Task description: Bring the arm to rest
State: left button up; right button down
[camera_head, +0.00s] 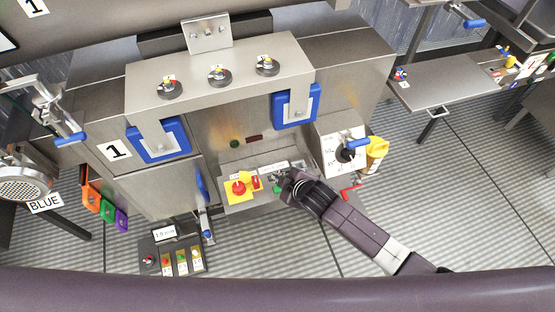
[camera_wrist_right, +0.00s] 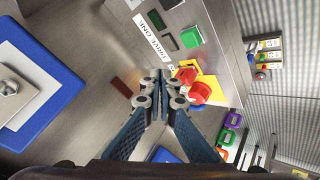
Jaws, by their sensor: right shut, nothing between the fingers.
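My right arm comes in from the lower right in the head view. Its gripper (camera_head: 284,184) is at the front control panel (camera_head: 232,207) of the steel machine, near the green button (camera_head: 277,189). In the right wrist view the gripper's fingertips (camera_wrist_right: 160,88) are together with nothing between them. Beyond them are a red emergency button (camera_wrist_right: 200,93) on a yellow plate, a red switch (camera_wrist_right: 186,74) and a green button (camera_wrist_right: 190,38). I cannot tell whether the fingertips touch the panel. My left gripper is not in view.
The machine (camera_head: 215,80) has blue-framed handles (camera_head: 160,142) and several knobs on top. A dial box (camera_head: 342,140) and a yellow container (camera_head: 377,150) stand just right of my gripper. A small button box (camera_head: 172,258) is at the lower left. Open grated floor (camera_head: 440,200) lies to the right.

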jog(key=s+d+r+m+g+h, duration=0.1)
jog(key=s+d+r+m+g, duration=0.2)
jog(key=s+d, duration=0.5)
jog(key=s+d+r+m+h, duration=0.25)
jog(key=s+d+m, duration=0.35)
jog(key=s, duration=0.3)
jog(key=s+d+r+m+g+h, duration=0.1)
jog(key=s+d+r+m+g, duration=0.2)
jog(key=s+d, duration=0.45)
jog(key=s+a+f, duration=0.1)
jog(key=s+f, duration=0.2)
jog(key=f, duration=2.5)
jog(key=s+d+f+g, duration=0.1)
jog(key=s+d+f, duration=0.1)
jog(key=s+f, duration=1.3)
jog(key=shift+s+d+m+b, duration=0.35)
jog(key=shift+s+b, duration=0.1)
jog(key=shift+s, duration=0.45)
